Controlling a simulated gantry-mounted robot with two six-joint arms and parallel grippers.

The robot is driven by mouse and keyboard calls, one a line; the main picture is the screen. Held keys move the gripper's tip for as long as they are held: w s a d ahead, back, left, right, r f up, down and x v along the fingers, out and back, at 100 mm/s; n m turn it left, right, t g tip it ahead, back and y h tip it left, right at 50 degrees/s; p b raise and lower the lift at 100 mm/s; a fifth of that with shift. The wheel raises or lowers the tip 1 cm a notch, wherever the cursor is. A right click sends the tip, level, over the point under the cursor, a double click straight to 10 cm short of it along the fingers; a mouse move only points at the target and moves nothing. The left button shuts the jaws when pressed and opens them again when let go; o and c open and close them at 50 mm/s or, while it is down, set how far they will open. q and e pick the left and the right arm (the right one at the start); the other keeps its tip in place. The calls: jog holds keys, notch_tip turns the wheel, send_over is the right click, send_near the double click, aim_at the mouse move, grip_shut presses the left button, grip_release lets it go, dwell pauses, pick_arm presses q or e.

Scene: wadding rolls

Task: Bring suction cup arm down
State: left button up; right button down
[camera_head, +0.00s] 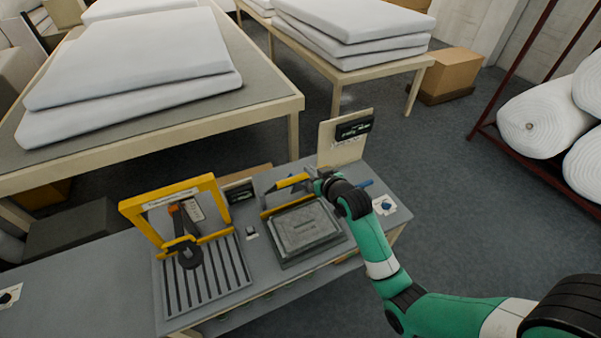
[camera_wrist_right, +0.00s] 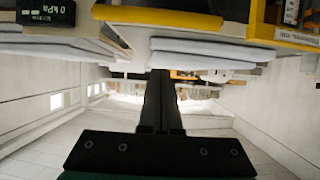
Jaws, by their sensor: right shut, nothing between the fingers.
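A yellow frame (camera_head: 174,194) stands at the left of the grey bench, over a slotted rack. A short arm with a dark round cup-like disc (camera_head: 190,256) hangs from it low over the slats. A second yellow bar (camera_head: 288,182) slants above a grey rectangular block (camera_head: 303,228) to its right. My right gripper (camera_head: 315,185) is shut and empty beside this bar's right end. I cannot tell whether they touch. In the wrist view, its black fingers (camera_wrist_right: 160,100) are together, below a large yellow part (camera_wrist_right: 155,16). My left gripper is out of view.
A board with a black display (camera_head: 354,128) stands behind the block. The display in the wrist view (camera_wrist_right: 48,12) reads in kPa. Tables with white wadding slabs (camera_head: 130,60) stand behind. White rolls (camera_head: 540,125) lie on a rack at right. Floor right of the bench is clear.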

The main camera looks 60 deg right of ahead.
aim_at(301, 176)
jog(key=w+d+f+b, duration=0.1)
jog(key=w+f, duration=0.1)
jog(key=w+d+f+b, duration=0.1)
jog(key=f, duration=0.1)
jog(key=w+d+f+b, duration=0.1)
jog(key=w+d+f, duration=0.1)
jog(key=shift+w+d, duration=0.1)
jog(key=shift+w, duration=0.25)
jog(key=shift+s+a+f, duration=0.2)
jog(key=shift+s+f, duration=0.05)
jog(key=shift+f, duration=0.2)
